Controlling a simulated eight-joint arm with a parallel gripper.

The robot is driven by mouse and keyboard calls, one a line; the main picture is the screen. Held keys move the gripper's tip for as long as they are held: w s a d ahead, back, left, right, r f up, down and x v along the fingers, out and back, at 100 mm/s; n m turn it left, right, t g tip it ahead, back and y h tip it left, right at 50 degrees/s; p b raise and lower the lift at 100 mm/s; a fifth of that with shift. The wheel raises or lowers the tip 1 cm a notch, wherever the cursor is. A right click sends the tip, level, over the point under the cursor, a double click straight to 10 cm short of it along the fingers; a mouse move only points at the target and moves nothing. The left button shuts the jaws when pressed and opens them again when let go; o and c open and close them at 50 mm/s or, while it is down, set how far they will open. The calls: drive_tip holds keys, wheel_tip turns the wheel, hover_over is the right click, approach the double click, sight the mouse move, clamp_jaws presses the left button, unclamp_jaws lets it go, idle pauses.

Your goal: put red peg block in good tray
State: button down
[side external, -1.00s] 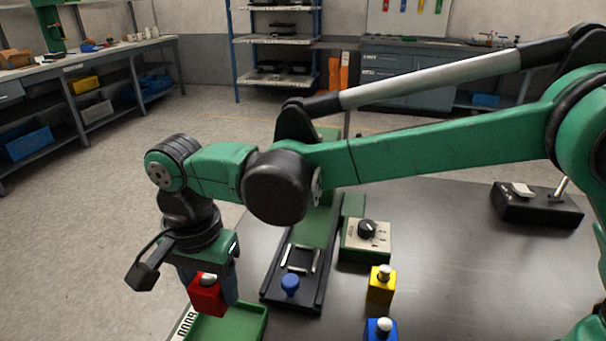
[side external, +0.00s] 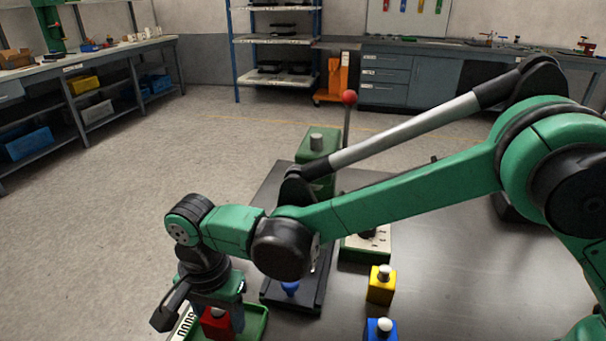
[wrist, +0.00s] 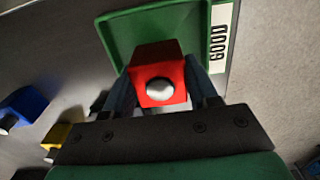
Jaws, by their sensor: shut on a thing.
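The red peg block (side external: 217,322) has a pale round peg on top. My gripper (side external: 215,318) is shut on it, low over the green tray (side external: 257,322). In the wrist view the red peg block (wrist: 158,70) sits between my two fingers (wrist: 160,85), inside the outline of the green tray (wrist: 112,32). The label GOOD (wrist: 220,40) lies beside the tray's edge. I cannot tell whether the block touches the tray floor.
A yellow peg block (side external: 380,286) and a blue peg block (side external: 380,330) stand on the table to the right. A dark fixture with a blue knob (side external: 290,287) is just right of the tray. A lever with a red ball (side external: 349,97) stands behind.

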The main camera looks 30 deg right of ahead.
drive_tip(key=shift+f, duration=0.15)
drive_tip(key=shift+f, duration=0.45)
drive_tip(key=shift+c, duration=0.8)
unclamp_jaws()
drive_tip(key=shift+r, duration=0.1)
drive_tip(key=shift+r, duration=3.45)
